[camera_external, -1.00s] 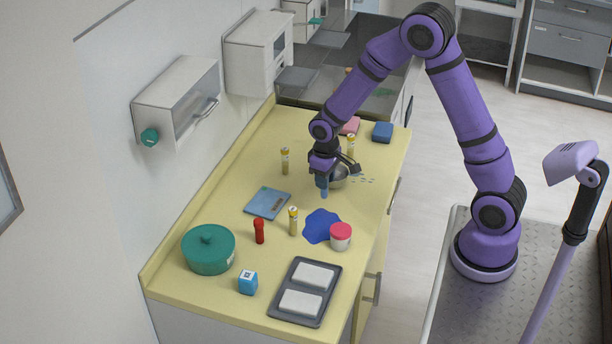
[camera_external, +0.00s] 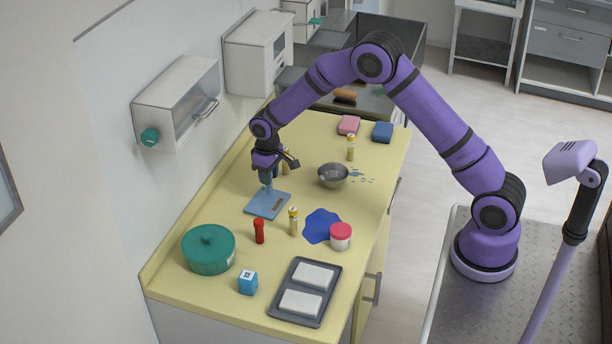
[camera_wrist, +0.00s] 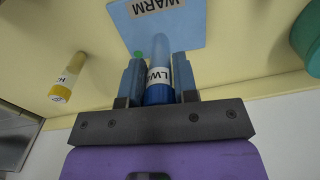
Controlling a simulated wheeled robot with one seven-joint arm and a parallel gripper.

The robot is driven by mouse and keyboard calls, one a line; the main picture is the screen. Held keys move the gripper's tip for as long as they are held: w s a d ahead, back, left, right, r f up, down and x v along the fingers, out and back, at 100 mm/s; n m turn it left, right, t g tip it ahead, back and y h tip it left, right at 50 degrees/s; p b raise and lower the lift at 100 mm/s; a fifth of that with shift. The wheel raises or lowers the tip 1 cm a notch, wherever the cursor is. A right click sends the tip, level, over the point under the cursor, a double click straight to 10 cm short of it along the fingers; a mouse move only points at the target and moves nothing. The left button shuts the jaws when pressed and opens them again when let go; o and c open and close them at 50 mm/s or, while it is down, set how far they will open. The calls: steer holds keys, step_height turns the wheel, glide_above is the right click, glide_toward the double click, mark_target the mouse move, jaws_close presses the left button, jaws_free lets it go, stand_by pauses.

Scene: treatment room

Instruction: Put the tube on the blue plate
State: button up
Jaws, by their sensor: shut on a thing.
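The blue plate (camera_external: 264,207), a flat square marked WARM, lies on the yellow counter and also shows at the top of the wrist view (camera_wrist: 185,28). My gripper (camera_external: 268,180) is shut on a blue tube (camera_wrist: 159,75) with a white label, partly hidden between the fingers. The tube points down over the plate's far edge. I cannot tell whether its lower end touches the plate. Yellow-capped tubes stand apart on the counter: one (camera_external: 293,222) near the plate, one (camera_external: 351,148) farther right, and one (camera_external: 285,167) behind my gripper.
A red tube (camera_external: 259,231) and a dark blue patch (camera_external: 320,226) are nearer the camera. A metal bowl (camera_external: 333,175) is to the right. A green pot (camera_external: 208,250), blue cube (camera_external: 248,282), red-lidded jar (camera_external: 341,237) and grey tray (camera_external: 325,309) fill the near end.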

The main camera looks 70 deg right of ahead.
steer(key=shift+w+f, duration=0.15)
steer(key=shift+w, duration=0.25)
steer(key=shift+f, duration=1.65)
steer(key=shift+f, duration=0.15)
steer(key=o, duration=0.9)
